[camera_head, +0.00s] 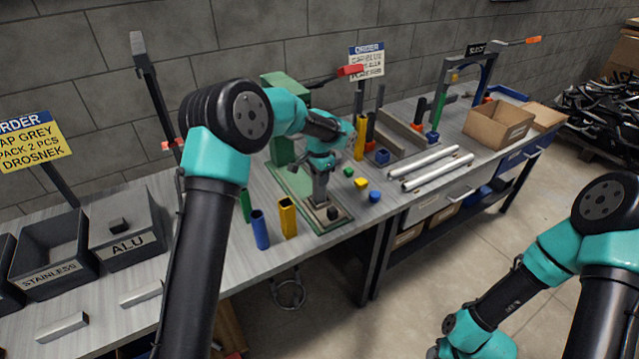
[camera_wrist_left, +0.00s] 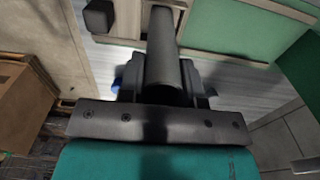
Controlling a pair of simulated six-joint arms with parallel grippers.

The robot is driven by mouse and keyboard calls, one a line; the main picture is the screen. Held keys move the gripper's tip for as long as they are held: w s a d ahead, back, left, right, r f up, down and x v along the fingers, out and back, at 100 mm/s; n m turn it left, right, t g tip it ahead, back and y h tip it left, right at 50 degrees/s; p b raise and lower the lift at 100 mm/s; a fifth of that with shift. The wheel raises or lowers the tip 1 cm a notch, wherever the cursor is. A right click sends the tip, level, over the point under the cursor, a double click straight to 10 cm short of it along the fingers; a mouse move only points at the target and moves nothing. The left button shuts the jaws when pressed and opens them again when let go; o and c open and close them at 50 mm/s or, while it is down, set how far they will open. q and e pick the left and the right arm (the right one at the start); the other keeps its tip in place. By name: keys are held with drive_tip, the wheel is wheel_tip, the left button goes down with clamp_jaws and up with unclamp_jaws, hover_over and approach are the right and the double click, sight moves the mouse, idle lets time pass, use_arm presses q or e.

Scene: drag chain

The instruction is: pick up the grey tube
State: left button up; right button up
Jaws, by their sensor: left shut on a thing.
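The grey tube (camera_wrist_left: 163,48) is a dark grey cylinder in the left wrist view, running up the picture from between my left gripper's jaws (camera_wrist_left: 163,88). The jaws are shut on it. In the head view my left gripper (camera_head: 321,192) points down over the front end of the green-edged fixture board (camera_head: 286,178) on the workbench. The tube is hard to tell apart from the fingers there, and I cannot tell whether its far end touches the board. My right arm shows at the lower right, but its gripper is out of the picture.
A blue tube (camera_head: 260,230) and a yellow tube (camera_head: 288,217) stand left of the board. Small yellow (camera_head: 361,184) and blue (camera_head: 375,196) caps lie to its right. Two silver bars (camera_head: 437,169) lie farther right. Dark bins (camera_head: 127,228) stand at the left.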

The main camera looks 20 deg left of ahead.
use_arm(q)
wheel_tip(320, 180, up, 10)
idle(0.6)
drive_tip(key=shift+s+r, duration=0.1)
